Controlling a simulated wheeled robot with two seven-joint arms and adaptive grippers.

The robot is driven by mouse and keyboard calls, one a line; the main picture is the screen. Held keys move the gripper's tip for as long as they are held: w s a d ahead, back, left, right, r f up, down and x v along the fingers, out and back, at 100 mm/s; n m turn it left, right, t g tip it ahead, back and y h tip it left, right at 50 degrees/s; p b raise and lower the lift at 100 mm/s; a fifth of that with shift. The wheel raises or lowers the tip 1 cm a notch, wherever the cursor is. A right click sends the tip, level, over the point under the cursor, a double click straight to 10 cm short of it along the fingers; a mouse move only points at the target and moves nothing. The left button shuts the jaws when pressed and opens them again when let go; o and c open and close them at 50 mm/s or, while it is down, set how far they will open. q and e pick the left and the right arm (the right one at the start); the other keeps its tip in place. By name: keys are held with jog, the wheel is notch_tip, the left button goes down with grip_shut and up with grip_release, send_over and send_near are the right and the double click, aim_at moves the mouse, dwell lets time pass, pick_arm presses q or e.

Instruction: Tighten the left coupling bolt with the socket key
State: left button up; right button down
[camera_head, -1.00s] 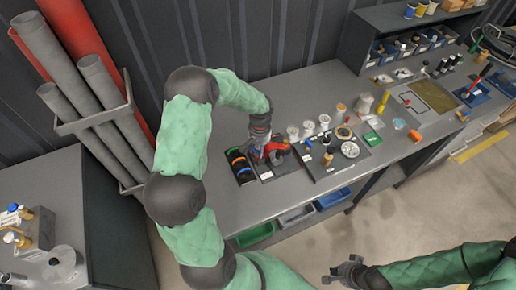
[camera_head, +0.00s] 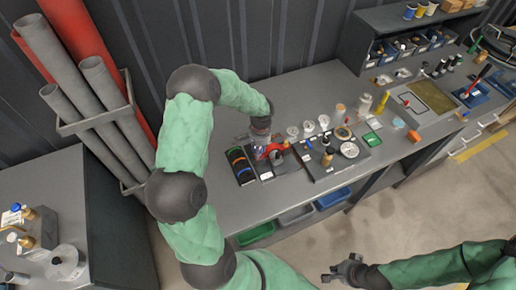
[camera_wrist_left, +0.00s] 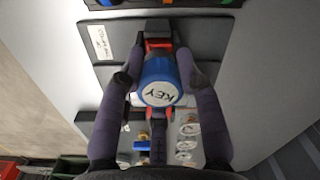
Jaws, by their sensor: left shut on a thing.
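The socket key shows in the left wrist view as a blue round handle (camera_wrist_left: 158,72) with a white end label reading "KEY". My left gripper (camera_wrist_left: 160,108) is shut on this handle, with one dark finger on each side. Red and grey parts (camera_wrist_left: 158,40) show just beyond the handle. In the head view my left gripper (camera_head: 262,142) is low over a dark tray on the bench, beside a red part (camera_head: 271,151). I cannot make out the left coupling bolt. My right gripper (camera_head: 345,272) is away from the bench, over the floor; its jaw opening is unclear.
A dark tray with coloured rings (camera_head: 240,164) lies just left of my left gripper. A black board with small parts (camera_head: 333,158) lies to its right, with white cups (camera_head: 308,127) behind. Grey pipes (camera_head: 90,95) stand at the left.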

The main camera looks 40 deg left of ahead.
pick_arm(q)
jog(key=shift+d+f, duration=0.1)
jog(key=shift+m+p, duration=0.4)
jog(key=shift+m, duration=0.6)
jog(key=m, duration=0.2)
jog(key=shift+m+p, duration=0.3)
jog(key=shift+n+b, duration=0.55)
jog(key=shift+n, duration=0.15)
jog(key=shift+r, duration=0.25)
jog(key=shift+r+p, duration=1.45)
jog(key=shift+r, duration=0.65)
